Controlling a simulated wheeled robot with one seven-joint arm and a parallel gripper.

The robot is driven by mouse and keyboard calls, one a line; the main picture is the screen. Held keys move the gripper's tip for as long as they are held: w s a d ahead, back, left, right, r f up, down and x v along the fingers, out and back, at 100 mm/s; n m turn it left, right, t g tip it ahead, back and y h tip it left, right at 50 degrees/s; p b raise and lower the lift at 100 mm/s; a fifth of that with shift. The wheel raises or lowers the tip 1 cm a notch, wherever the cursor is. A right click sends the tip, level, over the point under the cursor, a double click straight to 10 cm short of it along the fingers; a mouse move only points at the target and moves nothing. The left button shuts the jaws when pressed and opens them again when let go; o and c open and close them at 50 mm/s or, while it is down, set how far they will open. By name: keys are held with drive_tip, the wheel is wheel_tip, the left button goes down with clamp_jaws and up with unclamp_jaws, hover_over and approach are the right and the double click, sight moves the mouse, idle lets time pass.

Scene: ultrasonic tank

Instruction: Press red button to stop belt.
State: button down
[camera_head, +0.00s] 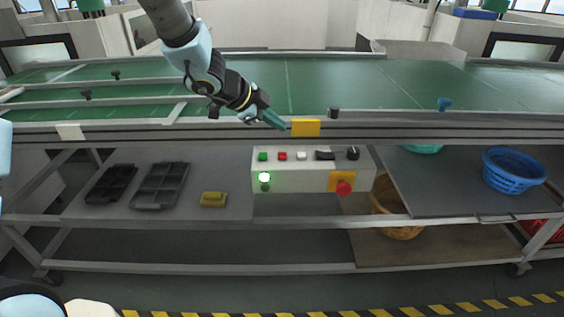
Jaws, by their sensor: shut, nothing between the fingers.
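A pale control box (312,180) is mounted below the front rail of the green conveyor belt (330,82). A small red button (282,156) sits on its top between a green button (263,156) and a white button (301,155). A large red mushroom button (343,188) on a yellow plate is on its front face at the right. My gripper (285,126) is shut and empty, above the box by the belt's front rail, apart from both red buttons.
A yellow plate (306,128) on the rail is close to my fingertips. Below are dark trays (160,186), a yellow block (213,199), a blue basket (513,170) and a wicker basket (397,213). The space before the box is clear.

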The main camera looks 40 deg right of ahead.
sight(278, 159)
drive_tip(key=shift+f+b, duration=2.15)
drive_tip(key=shift+f, duration=0.65)
drive_tip(key=shift+f, duration=0.15)
drive_tip(key=shift+f, duration=0.25)
drive_tip(key=shift+f+b, duration=0.45)
idle(0.6)
drive_tip(key=shift+r+p, duration=0.85)
drive_tip(key=shift+p, duration=0.15)
wheel_tip(278, 159, up, 5)
drive_tip(key=p, duration=0.5)
drive_tip(key=shift+r, duration=0.1)
